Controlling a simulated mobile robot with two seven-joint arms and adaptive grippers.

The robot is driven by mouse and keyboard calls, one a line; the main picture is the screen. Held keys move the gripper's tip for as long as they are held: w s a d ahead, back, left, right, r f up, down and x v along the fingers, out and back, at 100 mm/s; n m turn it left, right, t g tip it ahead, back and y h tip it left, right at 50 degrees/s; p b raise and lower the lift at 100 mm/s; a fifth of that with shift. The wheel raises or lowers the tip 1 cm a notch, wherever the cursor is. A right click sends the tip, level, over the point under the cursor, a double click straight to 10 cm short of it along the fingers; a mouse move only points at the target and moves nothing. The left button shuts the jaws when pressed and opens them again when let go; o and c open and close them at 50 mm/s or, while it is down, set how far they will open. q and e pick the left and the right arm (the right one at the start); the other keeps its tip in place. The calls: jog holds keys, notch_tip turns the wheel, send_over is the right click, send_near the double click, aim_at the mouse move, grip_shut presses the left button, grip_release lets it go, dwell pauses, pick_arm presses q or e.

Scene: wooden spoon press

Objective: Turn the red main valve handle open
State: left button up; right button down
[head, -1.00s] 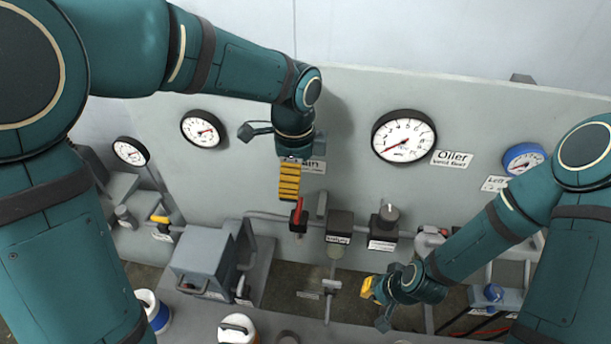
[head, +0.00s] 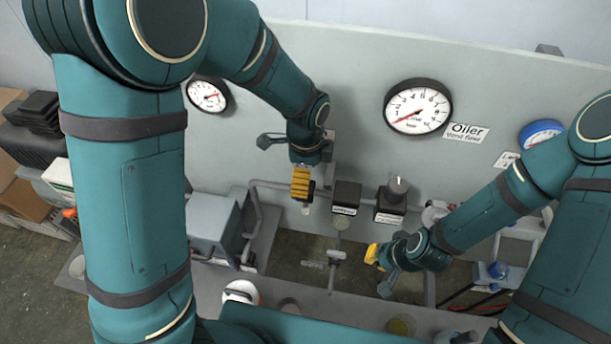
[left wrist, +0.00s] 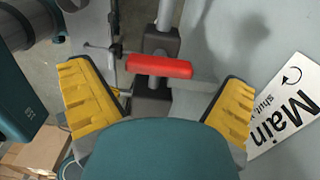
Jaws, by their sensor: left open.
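The red main valve handle (left wrist: 158,66) shows in the left wrist view as a red bar lying crosswise on a dark valve body. My left gripper (left wrist: 160,80) is open, with one yellow-padded finger to each side of the handle. I cannot tell whether either finger touches it. In the head view my left gripper (head: 301,184) points down at the panel and hides the handle. My right gripper (head: 373,255) is low at centre right, apart from the valve; its finger gap is not clear.
The "Main" label (left wrist: 285,105) is right of the handle. In the head view, dark blocks (head: 346,197) and a knob unit (head: 392,200) stand right of my left gripper, and a grey box (head: 210,228) stands left. A large gauge (head: 418,106) hangs above on the panel.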

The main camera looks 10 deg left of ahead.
pick_arm(q)
jog(key=shift+f, duration=0.75)
jog(key=c, duration=1.1)
jog(key=shift+c, duration=0.2)
